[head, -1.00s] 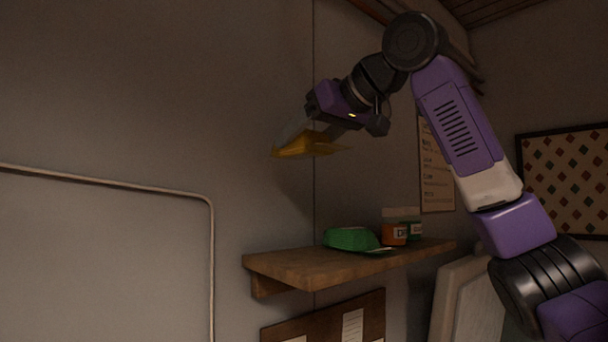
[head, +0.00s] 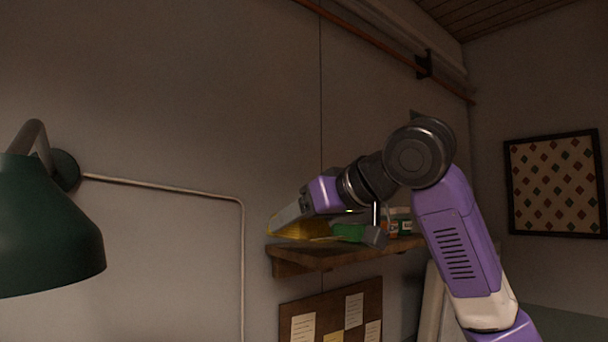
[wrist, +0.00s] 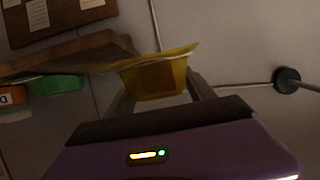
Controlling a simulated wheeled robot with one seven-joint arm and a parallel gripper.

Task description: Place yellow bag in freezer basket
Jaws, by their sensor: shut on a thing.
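The yellow bag (head: 298,230) is held in my gripper (head: 290,222), in front of the wooden shelf's left end in the head view. In the wrist view the yellow bag (wrist: 160,76) sits between the two fingers of my gripper (wrist: 155,95). The gripper is shut on it. A green bag (head: 348,232) lies on the shelf, partly hidden behind my gripper; it also shows in the wrist view (wrist: 56,85). No freezer basket shows in either view.
The wooden shelf (head: 310,255) also holds jars (head: 398,222) at the right. A pinboard (head: 330,312) hangs below it. A dark green wall lamp (head: 45,235) stands out at the left, with a cable along the wall. The wall between lamp and shelf is clear.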

